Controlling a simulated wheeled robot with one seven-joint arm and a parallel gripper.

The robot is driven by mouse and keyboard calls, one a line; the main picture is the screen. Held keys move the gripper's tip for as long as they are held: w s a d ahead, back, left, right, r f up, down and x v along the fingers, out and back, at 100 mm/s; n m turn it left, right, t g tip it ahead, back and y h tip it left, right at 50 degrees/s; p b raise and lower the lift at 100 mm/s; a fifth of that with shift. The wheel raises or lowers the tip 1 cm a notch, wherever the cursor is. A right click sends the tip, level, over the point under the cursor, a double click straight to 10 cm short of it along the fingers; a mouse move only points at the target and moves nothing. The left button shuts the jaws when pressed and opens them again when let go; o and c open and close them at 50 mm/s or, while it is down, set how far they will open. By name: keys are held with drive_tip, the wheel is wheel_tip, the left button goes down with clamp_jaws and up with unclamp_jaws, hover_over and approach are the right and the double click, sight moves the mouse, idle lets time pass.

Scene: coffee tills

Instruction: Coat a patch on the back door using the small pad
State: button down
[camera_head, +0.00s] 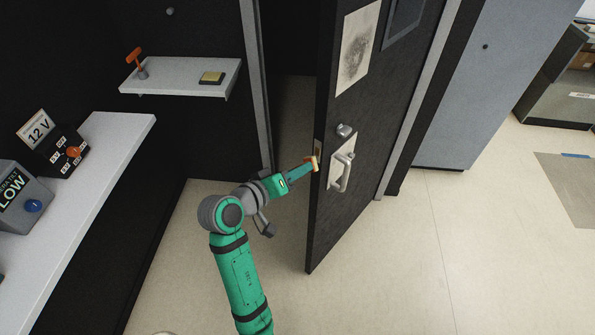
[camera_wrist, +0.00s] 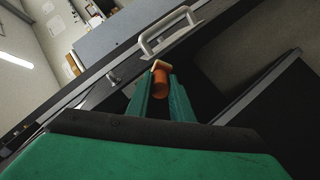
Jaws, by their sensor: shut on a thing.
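My gripper (camera_head: 306,167) is shut on a small orange-handled tool (camera_wrist: 160,84) with a pale, flat end, which looks like the small pad. The held small pad also shows in the head view (camera_head: 314,162), beside the free edge of the black door (camera_head: 330,215). I cannot tell whether it touches the door. The door stands ajar, with a pale handle plate (camera_head: 342,165) and a round lock (camera_head: 346,130). A sheet with a dark smudged patch (camera_head: 357,48) is on its upper face. The handle shows in the wrist view (camera_wrist: 166,31) beyond the fingertips.
A wall shelf (camera_head: 180,80) holds an orange T-shaped tool (camera_head: 134,60) in a grey base and a yellow-topped dark block (camera_head: 212,77). A white counter (camera_head: 110,150) at left carries a 12 V box (camera_head: 60,150) and a LOW box (camera_head: 22,200). Floor at lower right is clear.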

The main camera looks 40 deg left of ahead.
drive_tip(key=shift+w, duration=0.25)
drive_tip(key=shift+r, duration=0.1)
drive_tip(key=shift+r, duration=3.65)
drive_tip(key=shift+f, duration=3.8)
drive_tip(key=shift+s, duration=0.1)
drive_tip(key=s, duration=0.6)
drive_tip(key=shift+a, duration=0.15)
